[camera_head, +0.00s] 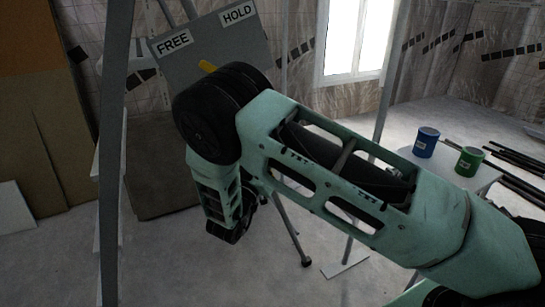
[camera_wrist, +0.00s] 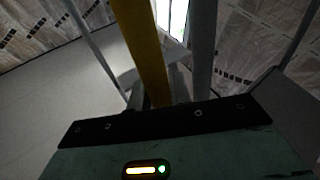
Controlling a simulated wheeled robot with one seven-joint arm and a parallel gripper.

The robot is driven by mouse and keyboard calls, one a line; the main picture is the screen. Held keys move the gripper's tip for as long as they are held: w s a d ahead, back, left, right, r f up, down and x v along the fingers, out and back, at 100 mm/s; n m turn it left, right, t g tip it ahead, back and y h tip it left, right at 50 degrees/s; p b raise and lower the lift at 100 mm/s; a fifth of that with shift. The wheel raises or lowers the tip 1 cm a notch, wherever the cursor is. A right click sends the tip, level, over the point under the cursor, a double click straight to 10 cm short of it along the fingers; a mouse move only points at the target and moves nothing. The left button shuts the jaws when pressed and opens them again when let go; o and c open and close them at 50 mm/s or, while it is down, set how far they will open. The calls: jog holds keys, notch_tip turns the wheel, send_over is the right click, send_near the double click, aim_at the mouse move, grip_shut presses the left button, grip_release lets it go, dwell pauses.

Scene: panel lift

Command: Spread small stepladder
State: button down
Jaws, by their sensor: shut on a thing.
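My gripper (camera_wrist: 158,96) is low at the centre-left of the head view, mostly hidden by my own arm. In the wrist view its dark fingers close around the lower end of a yellow bar (camera_wrist: 140,40); the contact itself is partly hidden. A yellow tip (camera_head: 208,66) shows in the head view in front of a grey panel (camera_head: 200,45) marked FREE and HOLD; I cannot tell if it is the same bar. A grey upright (camera_head: 113,140) with pale treads beside it stands at the left, like part of a stepladder. Its full shape is out of view.
Thin grey legs (camera_head: 292,232) reach the floor beyond my arm. Blue (camera_head: 426,142) and green (camera_head: 469,161) cans stand on a pale surface at the right, near dark rods (camera_head: 518,160). Brown boards (camera_head: 45,120) lean at the left. Some floor in front is clear.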

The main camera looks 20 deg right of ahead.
jog(key=shift+a+f+t+y, duration=0.2)
jog(key=shift+a+t+y, duration=0.1)
jog(key=shift+a, duration=0.4)
jog(key=c, duration=1.3)
grip_release()
jog(key=shift+a, duration=0.1)
jog(key=p+v, duration=0.1)
jog(key=v, duration=1.6)
